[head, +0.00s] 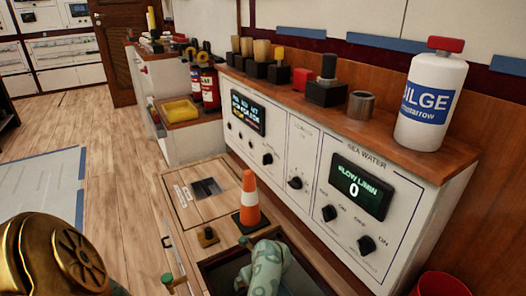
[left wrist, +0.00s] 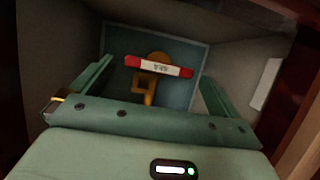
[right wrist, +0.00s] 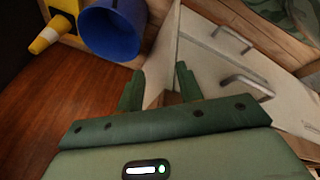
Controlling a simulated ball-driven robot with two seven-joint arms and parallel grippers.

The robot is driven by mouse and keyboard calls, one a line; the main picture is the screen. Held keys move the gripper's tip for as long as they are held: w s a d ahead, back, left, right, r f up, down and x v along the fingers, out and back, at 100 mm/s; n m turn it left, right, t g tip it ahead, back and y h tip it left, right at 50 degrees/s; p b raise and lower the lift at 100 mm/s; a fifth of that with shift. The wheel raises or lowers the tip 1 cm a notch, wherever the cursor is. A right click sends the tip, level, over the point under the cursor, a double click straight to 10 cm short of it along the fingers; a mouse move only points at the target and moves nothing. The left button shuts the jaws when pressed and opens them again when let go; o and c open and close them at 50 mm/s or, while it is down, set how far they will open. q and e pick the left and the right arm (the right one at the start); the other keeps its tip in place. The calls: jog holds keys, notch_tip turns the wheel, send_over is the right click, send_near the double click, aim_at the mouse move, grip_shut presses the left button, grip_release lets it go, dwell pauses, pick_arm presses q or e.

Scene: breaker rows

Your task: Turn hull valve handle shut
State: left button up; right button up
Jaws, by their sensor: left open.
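The hull valve handle (left wrist: 133,62) is a red bar with a white label across its middle. It sits on a yellow-brown valve body (left wrist: 148,92) in a recess with a blue-grey bottom, and lies crosswise, slightly tilted, in the left wrist view. My left gripper (left wrist: 156,74) is open above it, its two green fingers on either side of the bar, with no contact visible. In the head view a green patterned arm of mine reaches into the dark floor hatch (head: 318,284), which hides the valve and gripper. My right gripper (right wrist: 160,70) is open and empty, away from the hatch.
An orange cone (head: 250,200) stands beside the hatch. The console (head: 300,150) rises behind it, bearing a white BILGE bottle (head: 430,105). A red bucket (head: 445,285) is at lower right.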

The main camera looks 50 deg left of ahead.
pick_arm(q)
jog(key=shift+a+f, duration=0.25)
jog(key=shift+f, duration=0.45)
pick_arm(e)
jog(key=shift+w+a+r+t+y, duration=0.15)
jog(key=shift+w+a+r+t, duration=0.1)
jog(key=shift+w+a, duration=0.15)
jog(key=shift+w+a+r+t+y, duration=0.2)
jog(key=shift+w+a, duration=0.1)
jog(key=shift+w, duration=0.15)
pick_arm(q)
jog(key=shift+c, duration=0.3)
jog(key=c, duration=0.8)
